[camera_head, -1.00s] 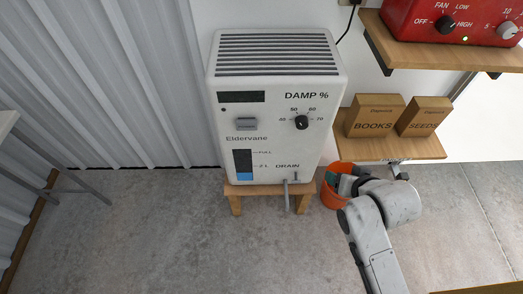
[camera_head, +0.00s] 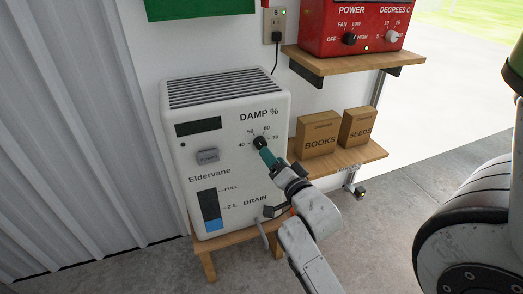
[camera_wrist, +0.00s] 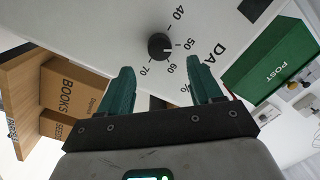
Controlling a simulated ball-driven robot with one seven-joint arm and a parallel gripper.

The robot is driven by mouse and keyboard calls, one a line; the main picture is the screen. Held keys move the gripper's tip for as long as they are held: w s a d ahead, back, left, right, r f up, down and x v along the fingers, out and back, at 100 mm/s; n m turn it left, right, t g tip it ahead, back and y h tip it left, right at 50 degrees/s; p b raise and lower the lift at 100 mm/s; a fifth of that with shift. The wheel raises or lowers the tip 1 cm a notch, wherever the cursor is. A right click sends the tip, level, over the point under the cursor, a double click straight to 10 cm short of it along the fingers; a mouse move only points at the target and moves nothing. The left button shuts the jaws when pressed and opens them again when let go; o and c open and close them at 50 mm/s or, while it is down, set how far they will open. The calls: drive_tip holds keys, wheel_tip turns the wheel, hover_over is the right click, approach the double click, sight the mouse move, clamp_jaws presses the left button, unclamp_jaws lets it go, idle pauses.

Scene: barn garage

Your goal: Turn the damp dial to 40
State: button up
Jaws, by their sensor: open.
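The damp dial (camera_head: 260,142) is a small black knob on the front of the white dehumidifier (camera_head: 232,190), under the "DAMP %" label. In the wrist view the dial (camera_wrist: 160,46) has a pale mark that seems to point between 50 and 60; the 40 label is further round. My gripper (camera_head: 266,156) is open in front of the dial. In the wrist view its two teal fingers (camera_wrist: 159,66) stand apart, with the dial between and just beyond their tips. Nothing is held, and I see no clear contact.
A shelf (camera_head: 345,160) with the books box (camera_head: 318,138) and seeds box (camera_head: 357,128) is close right of the dehumidifier. A red heater (camera_head: 352,25) sits on a higher shelf. A drain lever (camera_head: 263,232) juts out below.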

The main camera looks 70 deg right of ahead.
sight(261, 144)
drive_tip(key=x, duration=0.6)
drive_tip(key=shift+w+d, duration=0.2)
drive_tip(key=c, duration=1)
